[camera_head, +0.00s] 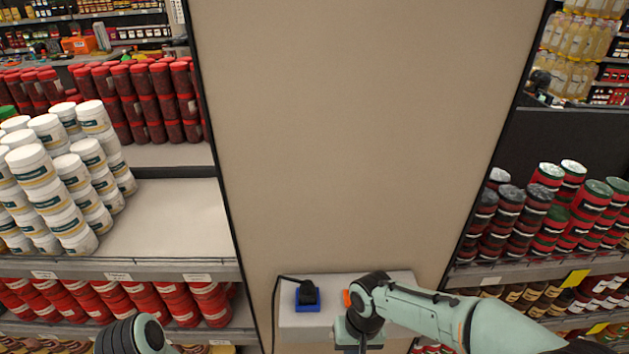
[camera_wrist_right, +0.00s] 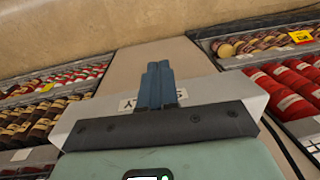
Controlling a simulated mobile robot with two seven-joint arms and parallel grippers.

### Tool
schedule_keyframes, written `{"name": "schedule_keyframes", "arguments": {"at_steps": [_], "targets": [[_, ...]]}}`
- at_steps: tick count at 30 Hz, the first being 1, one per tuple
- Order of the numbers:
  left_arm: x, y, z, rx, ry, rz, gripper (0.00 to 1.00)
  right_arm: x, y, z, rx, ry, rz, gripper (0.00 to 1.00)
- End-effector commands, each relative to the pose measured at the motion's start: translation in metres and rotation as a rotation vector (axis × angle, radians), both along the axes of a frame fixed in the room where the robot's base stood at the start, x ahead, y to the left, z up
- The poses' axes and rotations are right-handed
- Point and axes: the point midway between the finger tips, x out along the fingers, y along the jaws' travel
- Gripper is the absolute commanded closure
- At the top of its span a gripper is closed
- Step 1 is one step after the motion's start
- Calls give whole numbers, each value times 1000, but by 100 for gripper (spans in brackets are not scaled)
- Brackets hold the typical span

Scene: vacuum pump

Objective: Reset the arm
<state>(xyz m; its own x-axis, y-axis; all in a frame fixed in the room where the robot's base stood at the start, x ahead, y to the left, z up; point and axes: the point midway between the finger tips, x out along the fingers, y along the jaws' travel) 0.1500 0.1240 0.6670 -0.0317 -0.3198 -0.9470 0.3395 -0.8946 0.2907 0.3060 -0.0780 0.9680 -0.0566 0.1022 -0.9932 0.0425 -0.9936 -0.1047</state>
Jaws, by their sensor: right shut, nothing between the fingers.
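My right arm (camera_head: 420,312) comes in from the lower right and bends down in front of a white box on the beige panel. My right gripper (camera_wrist_right: 160,84) has its two blue fingers together, with nothing between them, in the right wrist view. In the head view its wrist covers part of the box and the fingertips are hard to make out. Only a dark, rounded part of my left arm (camera_head: 130,337) shows at the bottom left edge; its gripper is out of view.
The white box (camera_head: 318,320) carries a blue block with a black plug-like part (camera_head: 307,293) and cable, and an orange piece (camera_head: 347,298) partly behind my arm. Shelves of white tubs (camera_head: 60,180) stand left, red jars (camera_head: 550,210) right. The beige panel (camera_head: 350,130) above is bare.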

Motion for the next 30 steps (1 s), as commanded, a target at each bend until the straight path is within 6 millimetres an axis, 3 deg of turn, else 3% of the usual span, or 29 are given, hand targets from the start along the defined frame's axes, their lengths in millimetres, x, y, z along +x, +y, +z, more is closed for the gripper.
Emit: {"name": "schedule_keyframes", "arguments": {"at_steps": [1,5,9,13,16,20,30], "targets": [[2,0,1,0,-3,0,57,-3,-2,-34,27,35,-13,100],[3,0,1,0,-4,0,57,-19,-6,-117,120,76,-62,100],[2,0,1,0,-3,0,57,-59,-18,-205,204,97,-168,100],[1,0,1,0,-2,0,57,-103,-30,-260,230,88,-277,100],[2,0,1,0,-2,0,57,-131,-38,-284,224,79,-337,100],[2,0,1,0,-2,0,57,-152,-43,-298,209,66,-377,100],[2,0,1,0,-2,0,57,-155,-45,-301,203,56,-385,100]]}}
